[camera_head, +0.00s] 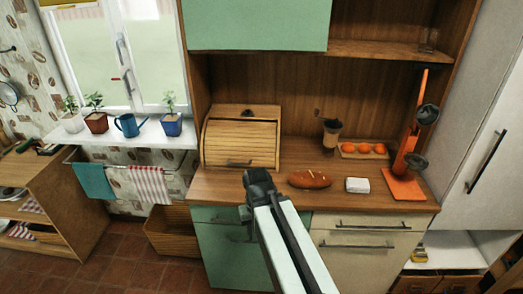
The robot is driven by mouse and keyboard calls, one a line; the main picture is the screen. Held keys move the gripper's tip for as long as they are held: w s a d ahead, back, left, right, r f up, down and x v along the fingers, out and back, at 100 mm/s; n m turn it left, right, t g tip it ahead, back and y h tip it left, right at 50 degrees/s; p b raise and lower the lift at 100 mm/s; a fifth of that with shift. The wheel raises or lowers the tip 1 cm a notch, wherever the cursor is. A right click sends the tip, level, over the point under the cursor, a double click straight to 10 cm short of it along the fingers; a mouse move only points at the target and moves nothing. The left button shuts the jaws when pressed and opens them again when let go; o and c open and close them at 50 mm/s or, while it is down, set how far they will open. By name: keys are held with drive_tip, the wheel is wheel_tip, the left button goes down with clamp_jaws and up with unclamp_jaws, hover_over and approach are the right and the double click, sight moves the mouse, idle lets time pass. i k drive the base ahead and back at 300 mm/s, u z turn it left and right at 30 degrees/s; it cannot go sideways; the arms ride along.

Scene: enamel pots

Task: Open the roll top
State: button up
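The roll top is the slatted front (240,143) of a wooden bread box (242,111) on the counter, left of the middle. It is down, covering the front of the box. A dark handle (239,163) runs along its lower part. My gripper (250,175) is dark and sits at the end of my pale arm, in front of the counter edge and just below and right of the handle in the picture. It appears apart from the handle. Its fingers are too small and dark to tell whether they are open or shut.
A bread loaf (310,179) and a white block (357,185) lie right of the box. Behind them stand a grinder-like jar (330,133) and a tray with orange items (362,149). An orange stand (404,165) is at the right. Potted plants (171,122) line the windowsill.

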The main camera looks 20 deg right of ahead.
sight(234, 132)
drive_tip(key=u, duration=2.5)
drive_tip(key=k, duration=0.55)
drive_tip(key=z, duration=1.25)
drive_tip(key=i, duration=1)
